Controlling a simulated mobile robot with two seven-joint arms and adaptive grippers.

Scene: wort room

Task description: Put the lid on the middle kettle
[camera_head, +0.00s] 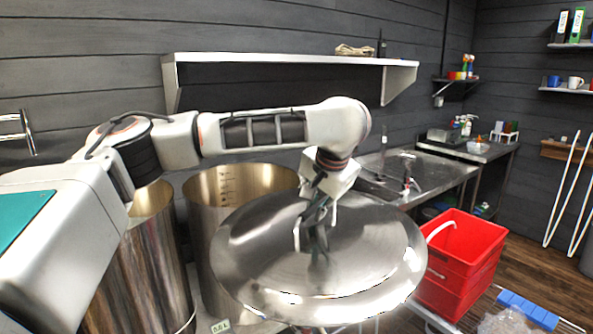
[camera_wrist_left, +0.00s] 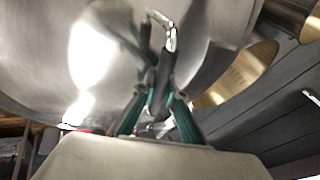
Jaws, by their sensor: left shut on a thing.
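The lid (camera_head: 370,262) is a large, round, shiny steel disc, held up and slightly tilted in front of the kettles. My left gripper (camera_head: 316,218) is over its centre and shut on its handle. The left wrist view shows the fingers (camera_wrist_left: 158,98) at the handle (camera_wrist_left: 163,45), with the lid's surface (camera_wrist_left: 50,60) close behind. A tall, open steel kettle (camera_head: 205,225), seemingly the middle one, stands behind and left of the lid, which hides part of it. Another open kettle (camera_head: 150,270) stands further left, partly behind my arm. Whether a third stands under the lid is hidden. My right gripper is not in view.
A wall shelf (camera_head: 280,59) runs above and behind the kettles. A steel sink counter (camera_head: 440,172) stands at the back right.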

